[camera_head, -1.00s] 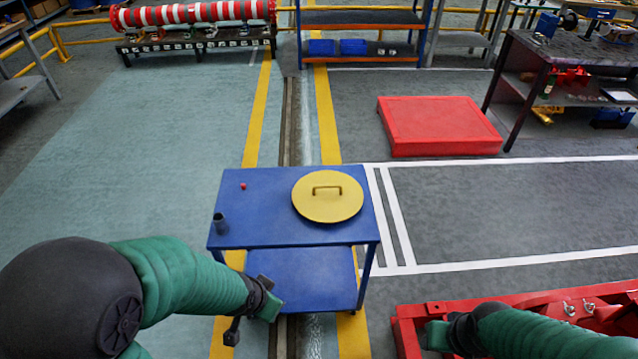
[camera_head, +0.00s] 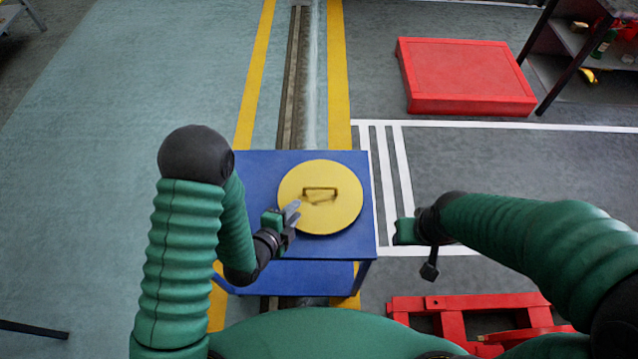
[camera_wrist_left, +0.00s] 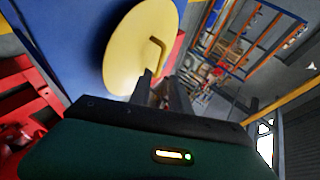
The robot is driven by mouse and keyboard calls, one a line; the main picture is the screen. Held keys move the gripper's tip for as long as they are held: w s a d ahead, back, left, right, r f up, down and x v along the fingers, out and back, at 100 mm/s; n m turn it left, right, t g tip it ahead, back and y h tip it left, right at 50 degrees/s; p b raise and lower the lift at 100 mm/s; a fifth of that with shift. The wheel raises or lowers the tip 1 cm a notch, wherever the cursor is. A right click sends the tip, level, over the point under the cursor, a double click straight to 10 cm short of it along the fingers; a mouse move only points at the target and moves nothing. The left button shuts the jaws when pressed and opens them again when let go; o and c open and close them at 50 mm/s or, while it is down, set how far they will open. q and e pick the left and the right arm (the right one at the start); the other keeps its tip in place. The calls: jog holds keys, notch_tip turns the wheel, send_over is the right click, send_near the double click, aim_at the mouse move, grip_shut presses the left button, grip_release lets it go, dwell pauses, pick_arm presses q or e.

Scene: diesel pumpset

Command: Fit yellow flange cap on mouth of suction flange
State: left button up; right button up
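The yellow flange cap (camera_head: 332,217) lies flat on the blue table (camera_head: 258,172), its bracket handle on top. The cap and handle also show in the left wrist view (camera_wrist_left: 128,58). My left gripper (camera_head: 293,213) is at the cap's left edge, pointing toward the handle. In the left wrist view its two fingers (camera_wrist_left: 162,92) stand apart with nothing between them, short of the handle. My right gripper (camera_head: 404,232) is right of the table, away from the cap; its fingers are too unclear to judge. I cannot make out the suction flange in these views.
A red frame (camera_head: 455,302) is low at the front right. A red platform (camera_head: 466,70) lies on the floor at the back right, near a dark workbench (camera_head: 570,40).

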aim_at(315, 188)
pick_arm(q)
jog(key=x, duration=1.4)
jog(key=shift+w+d, duration=0.2)
jog(key=shift+w, duration=0.05)
jog(key=shift+w+a+f, duration=0.1)
jog(key=shift+w+f, duration=0.15)
jog(key=shift+w, duration=0.15)
jog(key=shift+s+r, duration=0.1)
grip_shut()
